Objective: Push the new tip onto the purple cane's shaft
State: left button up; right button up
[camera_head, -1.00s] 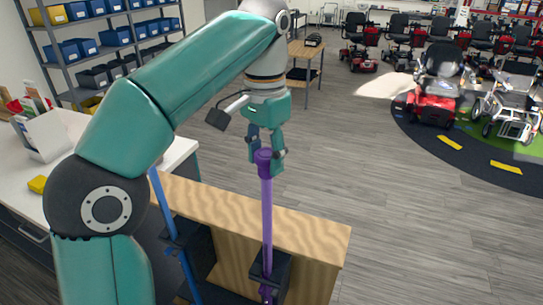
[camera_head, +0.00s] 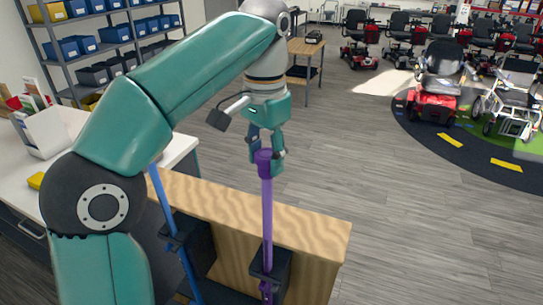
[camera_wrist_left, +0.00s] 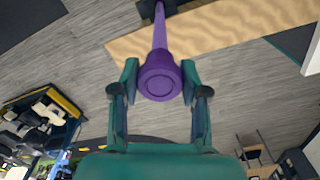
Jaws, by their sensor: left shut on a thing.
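The purple cane's shaft (camera_head: 266,212) stands upright, held low down by a black bracket (camera_head: 282,264) on a wooden stand. A darker purple tip (camera_head: 264,161) is at the shaft's upper end, in line with it. My left gripper (camera_head: 266,157) is shut on this tip from above. In the left wrist view, the round tip (camera_wrist_left: 160,77) shows its ringed end between both fingers, with the shaft (camera_wrist_left: 160,32) running away behind it. I cannot tell how deep the shaft sits inside the tip. My right gripper is not in view.
A blue cane (camera_head: 177,235) stands in a second bracket left of the purple one. The wooden stand (camera_head: 310,235) is close beside both. A white counter (camera_head: 75,135) is at the left. Open floor lies to the right, with scooters (camera_head: 436,85) far back.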

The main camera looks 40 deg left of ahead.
pick_arm(q)
jog(key=shift+f+b, duration=0.55)
jog(key=shift+f, duration=0.4)
dwell(0.9)
jog(key=o, duration=1.2)
jog(key=o, duration=0.5)
jog(key=shift+s, duration=0.1)
